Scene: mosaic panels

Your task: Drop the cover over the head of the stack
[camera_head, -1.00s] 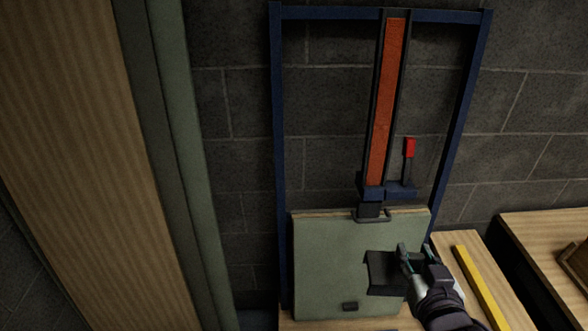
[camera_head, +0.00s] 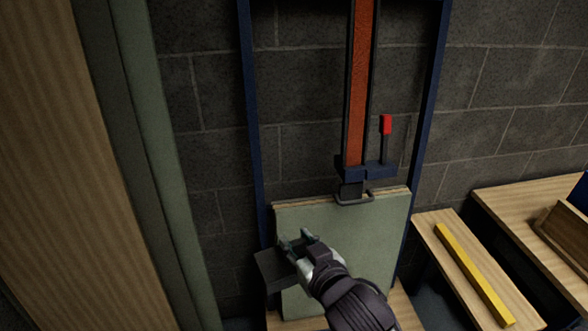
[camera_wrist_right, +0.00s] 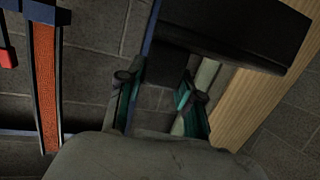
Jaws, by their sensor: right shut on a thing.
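My right gripper (camera_head: 297,241) is shut on a dark, box-like cover (camera_head: 275,270), held in front of the left side of the stack. The stack (camera_head: 365,235) is a grey-green panel with a thin wooden layer along its top edge, standing upright in a blue frame. The cover is below the stack's top edge; I cannot tell whether they touch. In the right wrist view the cover (camera_wrist_right: 245,30) spans the top, beyond the two fingers of my right gripper (camera_wrist_right: 158,92). The gripper and arm hide part of the stack's lower front. My left gripper is not in view.
A dark clamp foot (camera_head: 353,198) below a red-orange bar (camera_head: 359,90) is at the stack's top edge. A red-handled lever (camera_head: 386,125) stands beside it. A yellow bar (camera_head: 472,272) lies on a wooden bench at the right. A tall wooden panel (camera_head: 60,150) is at the left.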

